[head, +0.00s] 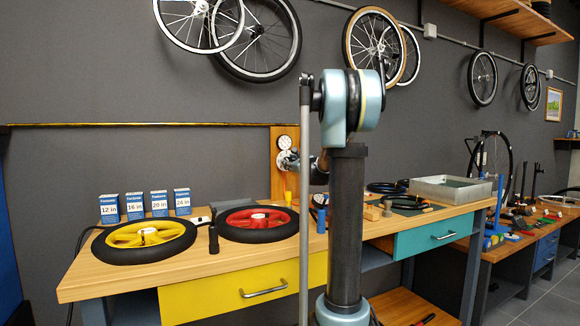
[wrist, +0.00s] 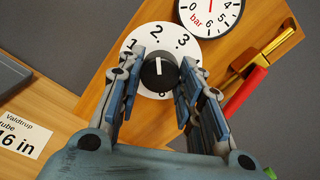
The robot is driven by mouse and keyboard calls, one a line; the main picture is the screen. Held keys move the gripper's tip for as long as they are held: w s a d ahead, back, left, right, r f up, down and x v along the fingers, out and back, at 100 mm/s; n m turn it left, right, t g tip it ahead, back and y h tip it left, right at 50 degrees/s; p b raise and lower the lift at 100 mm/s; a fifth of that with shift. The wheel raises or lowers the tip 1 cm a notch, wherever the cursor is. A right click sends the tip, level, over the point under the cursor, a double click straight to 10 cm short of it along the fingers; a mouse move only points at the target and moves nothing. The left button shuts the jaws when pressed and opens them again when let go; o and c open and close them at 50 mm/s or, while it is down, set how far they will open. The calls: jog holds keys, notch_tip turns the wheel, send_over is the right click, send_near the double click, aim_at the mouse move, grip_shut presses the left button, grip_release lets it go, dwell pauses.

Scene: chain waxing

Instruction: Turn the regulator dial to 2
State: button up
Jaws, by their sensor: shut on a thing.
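The regulator dial (wrist: 133,47) is a white disc with black numbers on the wooden board, and its black knob (wrist: 159,74) sits in the middle. The knob's white pointer line points up, close to the 2. In the wrist view, the fingers of my gripper (wrist: 160,70) are on both sides of the knob, shut on it. In the head view, my gripper (head: 290,160) is at the board and hides most of the dial. The lower part of the dial is hidden by my fingers.
A pressure gauge (wrist: 209,14) marked bar is just above the dial. A brass fitting with a red handle (wrist: 246,92) is to its right. On the workbench below are a yellow-rimmed wheel (head: 145,235), a red-rimmed wheel (head: 257,219) and several blue tube boxes (head: 135,205).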

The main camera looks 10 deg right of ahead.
jog(key=o, duration=1.1)
jog(key=shift+c, duration=0.2)
jog(key=v, duration=1.2)
jog(key=shift+w, duration=0.1)
